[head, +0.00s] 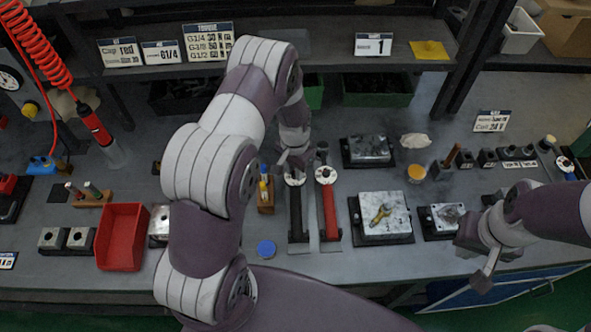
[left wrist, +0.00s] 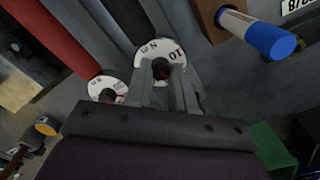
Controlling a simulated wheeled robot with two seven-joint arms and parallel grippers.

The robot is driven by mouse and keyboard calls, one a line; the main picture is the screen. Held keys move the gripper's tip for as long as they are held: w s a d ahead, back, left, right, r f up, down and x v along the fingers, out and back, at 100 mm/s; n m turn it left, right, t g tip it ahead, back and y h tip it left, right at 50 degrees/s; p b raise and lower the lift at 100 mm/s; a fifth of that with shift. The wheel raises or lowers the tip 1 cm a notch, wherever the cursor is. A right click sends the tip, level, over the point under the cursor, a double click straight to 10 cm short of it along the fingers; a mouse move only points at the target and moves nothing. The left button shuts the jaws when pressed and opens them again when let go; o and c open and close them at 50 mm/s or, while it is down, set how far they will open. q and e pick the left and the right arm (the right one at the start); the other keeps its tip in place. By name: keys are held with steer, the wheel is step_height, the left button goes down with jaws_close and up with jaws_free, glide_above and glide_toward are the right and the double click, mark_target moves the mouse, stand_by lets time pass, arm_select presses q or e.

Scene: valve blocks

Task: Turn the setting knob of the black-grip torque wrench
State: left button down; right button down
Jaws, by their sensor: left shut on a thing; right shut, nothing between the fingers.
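The black-grip torque wrench (head: 299,212) lies on the bench, its handle toward the front edge and its white dial (head: 295,178) at the back end. My left gripper (head: 293,166) is at that dial end. In the left wrist view the dial (left wrist: 172,50) reads 10 N·m, and the fingers of my left gripper (left wrist: 164,80) are shut on the dark setting knob (left wrist: 160,68) at its centre. The fingers partly hide the knob. My right gripper (head: 486,275) is shut and empty, near the bench's front edge at the right.
The red-grip torque wrench (head: 330,207) lies close beside it on the right, with its own dial (head: 326,174). A wooden block with a blue-ended tool (head: 265,195) stands close on the left.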

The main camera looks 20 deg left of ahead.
arm_select(q)
steer(key=shift+m+b, duration=0.35)
steer(key=shift+m, duration=1.55)
steer(key=c, duration=0.9)
jaws_free()
steer(key=shift+c, duration=0.2)
